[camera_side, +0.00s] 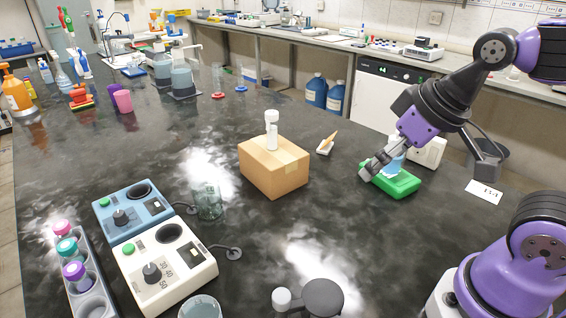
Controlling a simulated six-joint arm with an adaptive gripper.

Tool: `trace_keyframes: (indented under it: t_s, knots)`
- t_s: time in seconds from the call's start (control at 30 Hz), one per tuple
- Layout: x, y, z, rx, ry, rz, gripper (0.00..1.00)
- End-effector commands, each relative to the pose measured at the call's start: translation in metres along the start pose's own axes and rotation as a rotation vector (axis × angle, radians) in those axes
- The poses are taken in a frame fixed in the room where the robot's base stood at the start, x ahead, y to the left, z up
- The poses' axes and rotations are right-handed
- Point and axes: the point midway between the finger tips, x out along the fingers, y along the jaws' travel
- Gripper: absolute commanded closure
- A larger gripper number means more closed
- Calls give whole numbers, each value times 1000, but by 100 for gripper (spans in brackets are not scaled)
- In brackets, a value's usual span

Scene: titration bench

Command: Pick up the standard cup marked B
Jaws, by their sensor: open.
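My gripper (374,168) is at the right of the bench, tilted down over a green tray (403,184). It is open. A light blue cup-like object (397,163) stands at the tray, right beside the fingers and partly hidden by them. I cannot tell whether the fingers touch it or stand around it. No letter B is legible on it. Several containers with pink, teal and purple caps (66,247) stand in a grey rack at the left front, and no letters are readable on them either.
A cardboard box (273,172) with a white bottle (271,132) on it stands mid-bench. Blue and white devices (165,268) and glass beakers (207,201) occupy the left front.

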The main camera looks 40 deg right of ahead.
Motion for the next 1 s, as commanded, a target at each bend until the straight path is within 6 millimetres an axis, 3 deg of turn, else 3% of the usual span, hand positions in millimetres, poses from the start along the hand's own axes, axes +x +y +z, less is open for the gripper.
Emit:
trace_keyframes:
  t_s: [0.17, 0.3, 0.4, 0.6, 0.7, 0.83, 1.0]
  knots:
    - [3, -38, -36, -78, -98, -52, 2]
    - [18, -96, -66, -166, -207, -87, 2]
    - [34, -146, -75, -232, -283, -96, 2]
    - [68, -242, -56, -351, -404, -83, 2]
    - [79, -273, -40, -391, -439, -71, 2]
    - [88, -293, -26, -417, -462, -61, 2]
    - [108, -296, -13, -422, -468, -56, 2]
